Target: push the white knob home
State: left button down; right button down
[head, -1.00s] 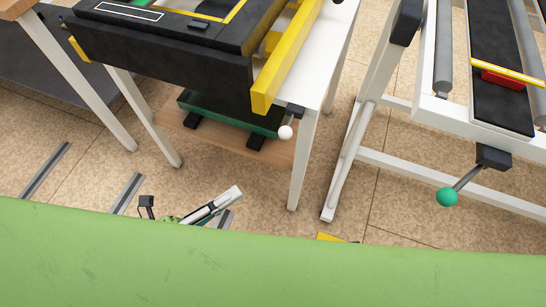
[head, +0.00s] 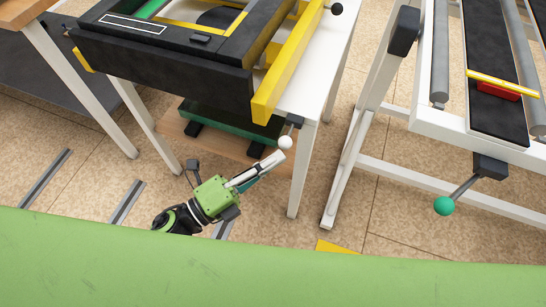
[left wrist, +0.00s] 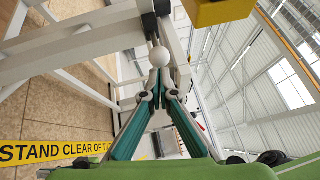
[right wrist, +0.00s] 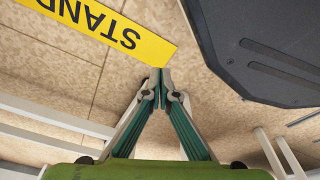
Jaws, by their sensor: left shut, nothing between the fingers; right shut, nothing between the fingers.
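The white knob (head: 285,142) is a small ball on a short lever at the front right corner of the white table, below the yellow bar. It also shows in the left wrist view (left wrist: 159,57), just beyond my left fingertips. My left gripper (head: 280,157) is shut and empty, its tips pointing up at the knob from just below. In the left wrist view the fingertips (left wrist: 159,76) look very near the knob; I cannot tell whether they touch. My right gripper (right wrist: 160,72) is shut and empty, away from the knob, and shows only in its own wrist view.
A green knob (head: 444,206) on a lever sticks out from the white conveyor frame (head: 400,178) at right. The table's white leg (head: 303,170) stands close beside my left gripper. A yellow floor sign (right wrist: 110,25) lies beyond my right gripper. Floor between table and conveyor is clear.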

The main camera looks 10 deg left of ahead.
aim_at(285, 143)
dwell(0.3)
